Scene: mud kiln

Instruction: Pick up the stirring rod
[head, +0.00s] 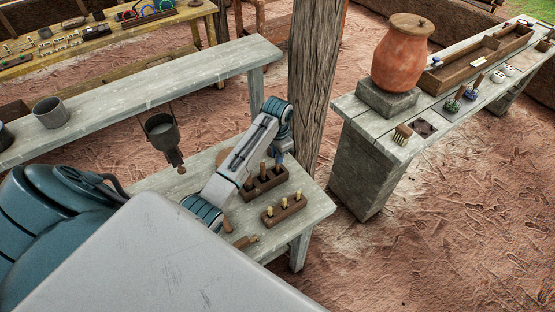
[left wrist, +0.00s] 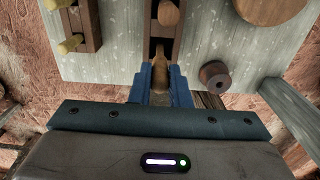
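A dark wooden rack (head: 264,184) on the grey table holds several upright wooden-handled tools; it also shows in the left wrist view (left wrist: 181,30). My left gripper (head: 281,157) points down over the rack's far right end. In the left wrist view, its blue fingers (left wrist: 160,84) stand on either side of a wooden handle (left wrist: 159,70), with little or no gap visible. I cannot tell whether they press on it, or whether this handle is the stirring rod. Another round-topped handle (left wrist: 168,13) stands in the rack farther along. My right gripper is not in view.
A smaller block (head: 284,210) with several pale pegs sits in front of the rack. A small round wooden piece (left wrist: 214,75) lies to the right in the left wrist view. A wooden post (head: 315,80) rises behind the table. A dark pot (head: 162,133) hangs nearby.

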